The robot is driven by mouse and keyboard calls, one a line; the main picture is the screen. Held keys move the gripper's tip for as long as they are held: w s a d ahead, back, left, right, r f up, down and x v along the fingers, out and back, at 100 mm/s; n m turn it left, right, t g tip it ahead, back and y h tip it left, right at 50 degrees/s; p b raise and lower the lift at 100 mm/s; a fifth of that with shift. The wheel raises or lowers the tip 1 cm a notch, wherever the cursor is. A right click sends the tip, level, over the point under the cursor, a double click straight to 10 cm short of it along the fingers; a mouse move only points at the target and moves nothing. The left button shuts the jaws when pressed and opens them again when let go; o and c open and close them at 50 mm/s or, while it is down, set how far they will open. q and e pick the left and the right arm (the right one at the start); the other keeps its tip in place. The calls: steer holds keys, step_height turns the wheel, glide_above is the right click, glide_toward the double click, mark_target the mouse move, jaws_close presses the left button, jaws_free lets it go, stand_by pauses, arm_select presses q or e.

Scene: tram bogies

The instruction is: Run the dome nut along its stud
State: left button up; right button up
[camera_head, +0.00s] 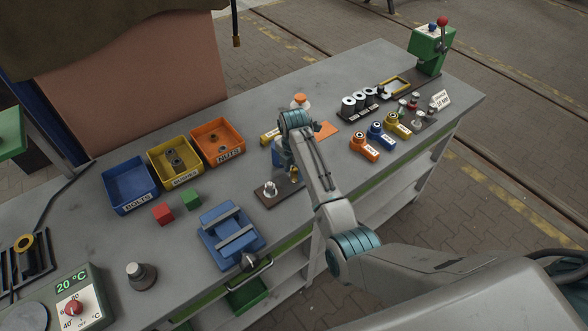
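A dark board (266,201) lies near the front of the grey bench, with a silver stud-like piece (270,188) upright on its left part. A small brass-coloured piece (294,171) shows at the board's right end. It may be the dome nut, but it is too small and too covered to tell. My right gripper (287,166) points down over the right end of the board, close to the brass piece. My own wrist and forearm cover much of its fingers, so I cannot see whether they hold anything. My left gripper is not in view.
Blue, yellow and orange bins (180,156) stand at the back left. Red and green cubes (176,206) and a blue fixture (230,234) lie left of the board. Blue, orange and yellow labelled parts (380,137) and a black rack (362,104) stand to the right.

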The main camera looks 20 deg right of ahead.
steer(key=c, duration=0.7)
steer(key=shift+c, duration=0.2)
steer(key=shift+m, duration=0.4)
